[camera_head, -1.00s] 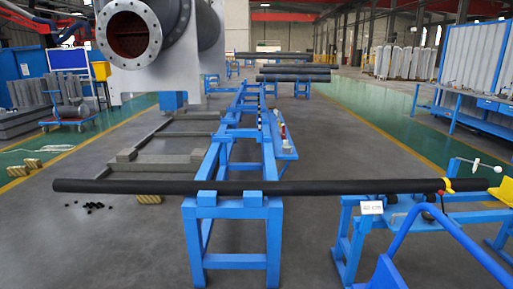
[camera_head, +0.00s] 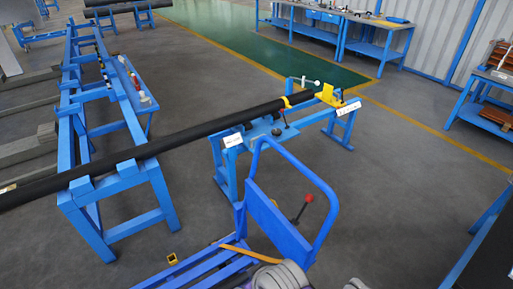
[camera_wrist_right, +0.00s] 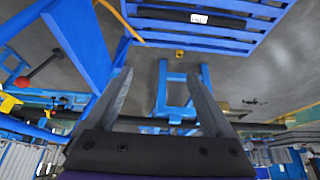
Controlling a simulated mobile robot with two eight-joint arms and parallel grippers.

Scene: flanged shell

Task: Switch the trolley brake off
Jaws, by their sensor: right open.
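The blue trolley (camera_head: 277,226) stands at the bottom centre of the head view, with a tall bent-tube handle and a slatted deck (camera_head: 208,266). A brake lever with a red knob (camera_head: 309,198) sticks up at an angle beside the handle panel. In the right wrist view the red knob (camera_wrist_right: 44,67) shows at the left, with the trolley's blue deck (camera_wrist_right: 190,27) at the top. My right gripper (camera_wrist_right: 158,75) is open and empty, its two fingers spread, and the knob lies apart to the left of them. My left gripper is not in view.
A long black pipe (camera_head: 185,139) lies across the blue stands (camera_head: 115,193), its end at a yellow clamp (camera_head: 329,95). Workbenches (camera_head: 375,36) stand at the back, and a shelf rack (camera_head: 497,88) at the right. The grey floor right of the trolley (camera_head: 400,190) is clear.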

